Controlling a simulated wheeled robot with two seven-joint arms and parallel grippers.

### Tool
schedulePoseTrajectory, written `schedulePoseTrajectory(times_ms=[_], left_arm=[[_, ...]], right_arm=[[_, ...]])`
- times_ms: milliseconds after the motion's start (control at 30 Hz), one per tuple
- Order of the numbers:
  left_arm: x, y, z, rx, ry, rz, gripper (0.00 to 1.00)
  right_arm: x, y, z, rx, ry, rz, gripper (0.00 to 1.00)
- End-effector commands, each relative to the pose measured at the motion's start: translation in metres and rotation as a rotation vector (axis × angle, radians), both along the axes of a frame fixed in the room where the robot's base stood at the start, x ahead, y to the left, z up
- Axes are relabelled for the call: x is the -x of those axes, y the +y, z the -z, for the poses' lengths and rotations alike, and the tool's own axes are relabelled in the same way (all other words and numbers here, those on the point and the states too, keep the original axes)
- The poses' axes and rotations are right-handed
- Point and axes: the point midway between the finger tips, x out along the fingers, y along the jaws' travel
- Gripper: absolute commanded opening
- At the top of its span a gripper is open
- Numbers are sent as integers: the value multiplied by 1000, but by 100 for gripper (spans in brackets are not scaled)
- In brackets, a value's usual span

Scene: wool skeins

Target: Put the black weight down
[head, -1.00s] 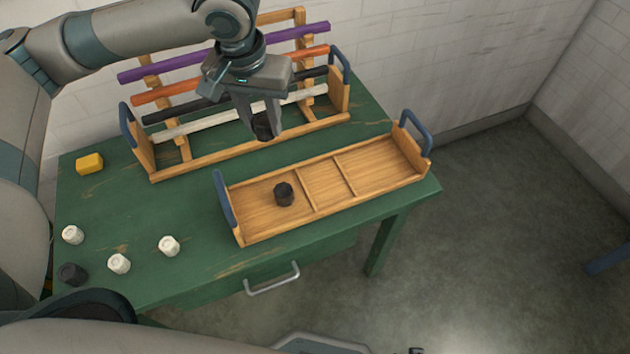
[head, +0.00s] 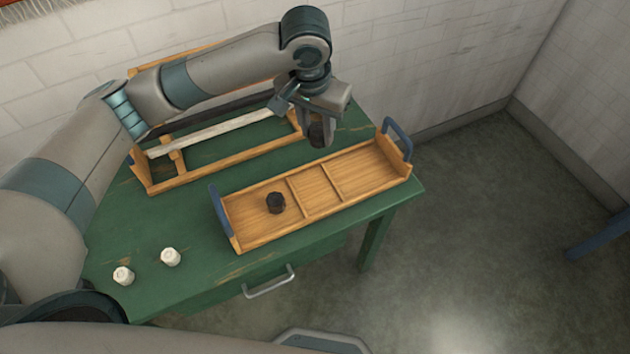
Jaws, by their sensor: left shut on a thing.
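My left gripper (head: 322,141) is shut on a black weight (head: 316,133). It holds the weight in the air, in the picture just above the back edge of the wooden tray (head: 262,238), near the tray's middle and right compartments. The fingers partly hide the weight. A second black weight (head: 276,203) stands in the tray's left compartment. The middle and right compartments look empty. My right gripper is not in view.
Two white weights (head: 123,275) (head: 170,257) stand at the front left of the green table (head: 190,210). The tray has blue end handles (head: 397,138).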

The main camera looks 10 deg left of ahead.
Motion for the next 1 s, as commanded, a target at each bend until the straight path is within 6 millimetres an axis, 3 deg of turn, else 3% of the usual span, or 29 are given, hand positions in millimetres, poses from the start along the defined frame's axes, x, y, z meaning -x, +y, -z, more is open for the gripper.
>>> schedulePoseTrajectory(times_ms=[33,300,500,700,1000], left_arm=[[0,-20,-4,7,6,30,0],[4,-108,14,14,-6,167,0],[22,-157,27,18,-17,234,0],[33,-178,34,16,-27,264,0],[34,-181,37,15,-31,269,0]], right_arm=[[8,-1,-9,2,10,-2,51],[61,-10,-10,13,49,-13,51],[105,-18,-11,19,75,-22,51],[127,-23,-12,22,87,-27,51],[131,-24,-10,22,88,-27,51]])
